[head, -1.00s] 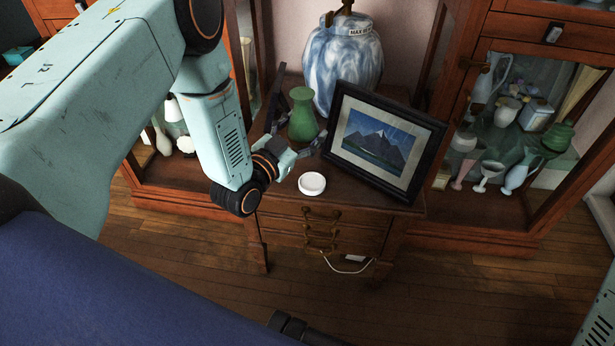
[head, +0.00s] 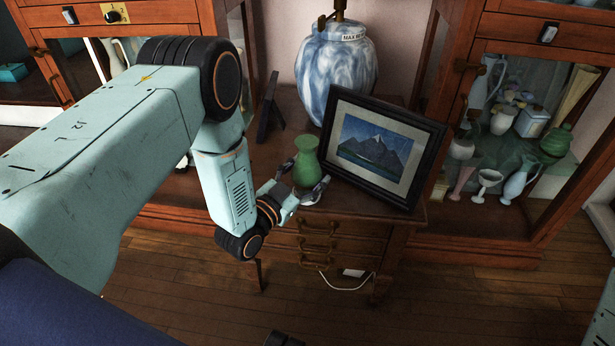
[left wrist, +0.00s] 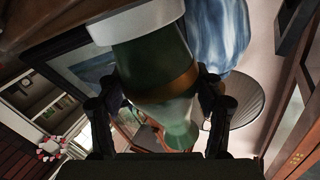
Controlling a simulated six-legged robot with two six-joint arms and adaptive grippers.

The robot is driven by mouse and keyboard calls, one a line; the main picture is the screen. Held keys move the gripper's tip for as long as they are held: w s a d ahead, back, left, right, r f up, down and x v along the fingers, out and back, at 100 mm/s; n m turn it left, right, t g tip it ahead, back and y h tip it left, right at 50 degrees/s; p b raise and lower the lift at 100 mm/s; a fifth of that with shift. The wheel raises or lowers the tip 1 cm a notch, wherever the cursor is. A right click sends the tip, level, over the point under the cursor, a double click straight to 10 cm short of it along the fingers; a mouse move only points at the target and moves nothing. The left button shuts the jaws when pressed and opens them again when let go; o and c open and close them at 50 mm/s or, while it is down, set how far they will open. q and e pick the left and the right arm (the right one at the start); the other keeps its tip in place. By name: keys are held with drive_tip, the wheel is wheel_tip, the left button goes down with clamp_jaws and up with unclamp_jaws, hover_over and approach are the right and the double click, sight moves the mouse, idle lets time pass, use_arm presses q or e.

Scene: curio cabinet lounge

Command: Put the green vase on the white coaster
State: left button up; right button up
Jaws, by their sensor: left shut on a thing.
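The green vase (head: 306,160) is upright over the white coaster (head: 311,200) on the wooden chest, left of the framed picture. My left gripper (head: 305,178) is shut on the vase's body, a finger on each side. In the left wrist view the green vase (left wrist: 140,62) lies between the two fingers (left wrist: 158,105), and the white coaster (left wrist: 138,22) shows right at its base. I see no clear gap between them, but cannot tell whether they touch. The vase and fingers hide part of the coaster in the head view. My right gripper is out of view.
The framed mountain picture (head: 380,148) leans close to the right of the vase. A blue-and-white lamp base (head: 338,70) stands behind. A dark frame (head: 269,108) stands at the back left. A glass cabinet (head: 500,215) is on the right. The chest's front left top is narrow.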

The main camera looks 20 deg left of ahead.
use_arm(q)
drive_tip(key=shift+r, duration=0.15)
drive_tip(key=shift+f, duration=0.2)
drive_tip(key=o, duration=1.6)
drive_tip(key=shift+c, duration=0.2)
drive_tip(key=shift+r, duration=0.15)
drive_tip(key=shift+s+a+r, duration=0.1)
drive_tip(key=shift+s, duration=0.25)
drive_tip(key=p+v, duration=0.4)
drive_tip(key=v, duration=0.7)
drive_tip(key=shift+s, duration=0.2)
